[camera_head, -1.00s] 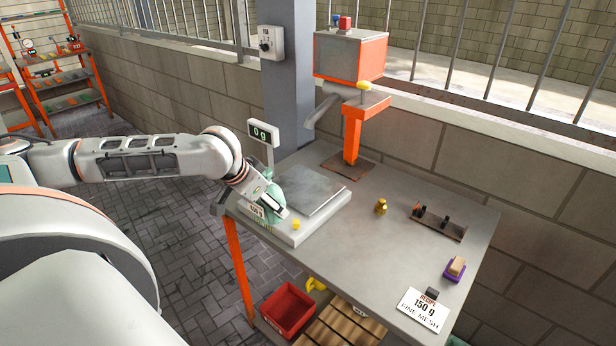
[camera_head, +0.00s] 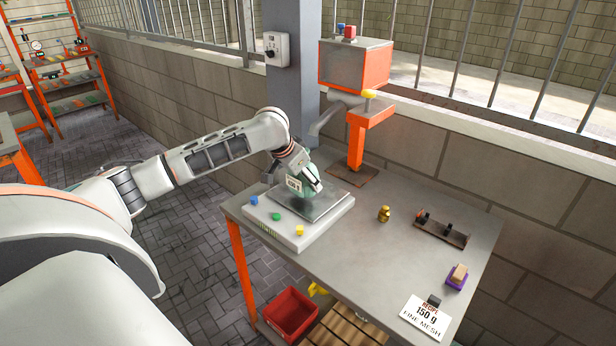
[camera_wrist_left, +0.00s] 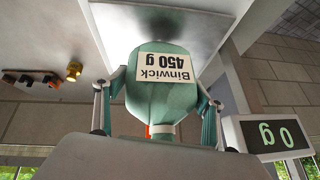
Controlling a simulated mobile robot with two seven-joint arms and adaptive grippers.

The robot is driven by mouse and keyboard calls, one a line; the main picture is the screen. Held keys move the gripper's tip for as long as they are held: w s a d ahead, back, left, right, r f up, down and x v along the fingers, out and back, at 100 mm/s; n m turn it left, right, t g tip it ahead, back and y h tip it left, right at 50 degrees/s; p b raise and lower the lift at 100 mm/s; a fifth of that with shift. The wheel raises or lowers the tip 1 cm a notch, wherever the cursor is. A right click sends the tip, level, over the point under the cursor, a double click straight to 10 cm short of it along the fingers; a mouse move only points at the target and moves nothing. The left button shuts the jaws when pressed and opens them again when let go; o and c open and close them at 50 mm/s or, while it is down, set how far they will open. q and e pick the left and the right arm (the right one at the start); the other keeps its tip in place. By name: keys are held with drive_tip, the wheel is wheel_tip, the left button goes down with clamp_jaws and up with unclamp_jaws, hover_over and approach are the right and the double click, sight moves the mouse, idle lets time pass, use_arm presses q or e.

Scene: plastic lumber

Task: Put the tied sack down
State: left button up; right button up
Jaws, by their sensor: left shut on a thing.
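The tied sack (camera_head: 307,177) is green, with a white label that reads Binwick 450 g in the left wrist view (camera_wrist_left: 162,85). My left gripper (camera_head: 302,184) is shut on it, with one finger on each side in the wrist view (camera_wrist_left: 158,105). The sack is over the back part of the grey plate (camera_head: 325,204) of the scale (camera_head: 290,235). I cannot tell from the head view whether it touches the plate. My right gripper is not in view.
Blue, green and yellow buttons line the scale's front edge. An orange machine (camera_head: 354,70) stands behind it. A brass weight (camera_head: 384,213), a dark rack (camera_head: 441,229), a purple block (camera_head: 456,278) and a recipe card (camera_head: 426,318) are to the right. Bare table lies between them.

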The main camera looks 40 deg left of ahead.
use_arm(q)
drive_tip(key=w, duration=0.3)
drive_tip(key=shift+f, duration=0.55)
drive_tip(key=shift+s+a+f, duration=0.1)
drive_tip(key=shift+s+f, duration=0.05)
drive_tip(key=shift+f, duration=0.1)
drive_tip(key=o, duration=1.4)
drive_tip(key=shift+f, duration=0.1)
drive_tip(key=shift+o, duration=0.2)
drive_tip(key=shift+s+r, duration=0.1)
drive_tip(key=shift+r, duration=0.25)
drive_tip(key=v, duration=1.1)
drive_tip(key=shift+s+r, duration=0.15)
drive_tip(key=shift+r, duration=0.15)
